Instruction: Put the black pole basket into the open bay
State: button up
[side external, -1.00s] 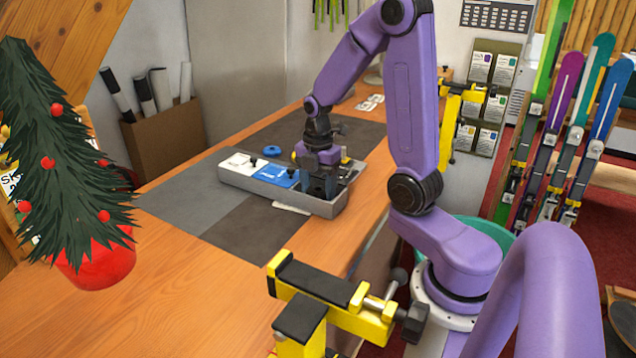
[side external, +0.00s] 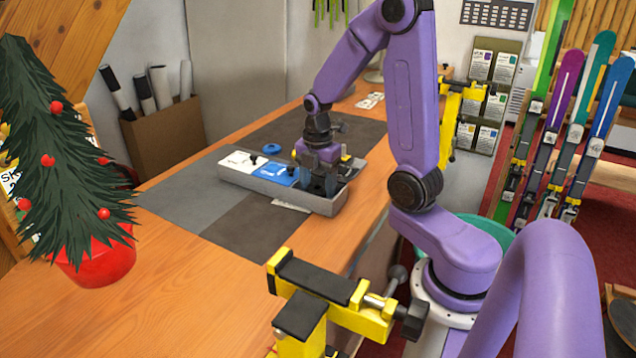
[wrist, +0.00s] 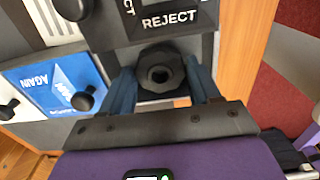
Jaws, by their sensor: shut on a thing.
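The black pole basket (wrist: 160,72) is a round, ridged black piece with a hole in its middle. In the wrist view my gripper (wrist: 163,88) is shut on it, one finger on each side. In the side view my gripper (side external: 322,186) points down at the right end of the long grey tray (side external: 240,184), over the open bay, and hides the basket. I cannot tell whether the basket touches the bay floor. The tray's other bays carry a white lid (side external: 240,161) and a blue lid (side external: 274,174), with dark knobs.
A dark surface lettered REJECT (wrist: 170,22) lies just beyond the basket. A pale card (side external: 290,206) lies beside the tray and a blue ring (side external: 272,149) behind it. A yellow clamp (side external: 335,310) stands at the table's front edge.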

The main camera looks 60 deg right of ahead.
jog(key=shift+f, duration=0.65)
dwell(0.3)
jog(key=o, duration=1.1)
notch_tip(320, 180, up, 12)
jog(key=shift+f, duration=0.25)
dwell(0.5)
dwell(0.4)
